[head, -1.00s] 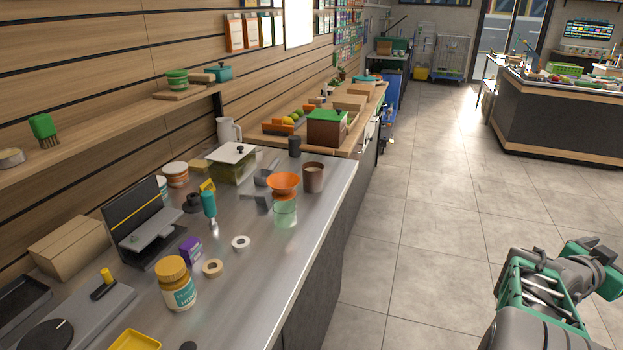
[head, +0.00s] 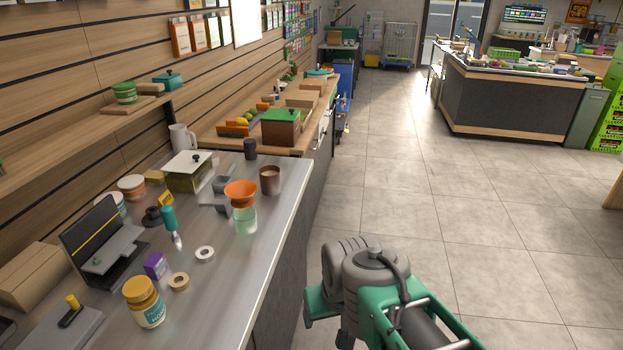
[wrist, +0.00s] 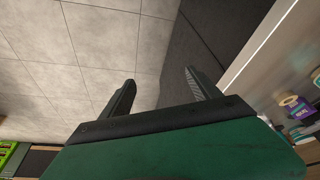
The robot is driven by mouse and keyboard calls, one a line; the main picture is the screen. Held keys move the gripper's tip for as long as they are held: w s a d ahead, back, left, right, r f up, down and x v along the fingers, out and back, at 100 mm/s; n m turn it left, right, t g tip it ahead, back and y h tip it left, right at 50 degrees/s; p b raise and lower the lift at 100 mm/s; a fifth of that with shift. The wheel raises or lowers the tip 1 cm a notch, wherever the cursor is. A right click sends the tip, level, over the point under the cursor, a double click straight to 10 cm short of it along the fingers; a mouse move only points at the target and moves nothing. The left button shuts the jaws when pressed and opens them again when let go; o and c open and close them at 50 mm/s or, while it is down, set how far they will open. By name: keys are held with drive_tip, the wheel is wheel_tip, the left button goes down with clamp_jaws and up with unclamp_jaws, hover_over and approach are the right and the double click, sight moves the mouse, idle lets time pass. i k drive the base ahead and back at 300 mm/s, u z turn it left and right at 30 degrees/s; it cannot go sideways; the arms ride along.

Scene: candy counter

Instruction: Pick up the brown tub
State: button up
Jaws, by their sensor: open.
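The tub does not show in the wrist view.
The counter (head: 223,285) also holds a yellow-lidded jar (head: 144,302), tape rolls (head: 205,254), a purple box (head: 155,265) and a glass box with a white lid (head: 188,171). A dark cylinder (head: 250,149) stands behind the tub. The floor to the right is clear.

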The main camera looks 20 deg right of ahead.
sight(270, 177)
drive_tip(key=u, duration=0.05)
drive_tip(key=k, duration=0.45)
drive_tip(key=u, duration=4.6)
drive_tip(key=k, duration=2.9)
drive_tip(key=z, duration=1.05)
drive_tip(key=i, duration=0.5)
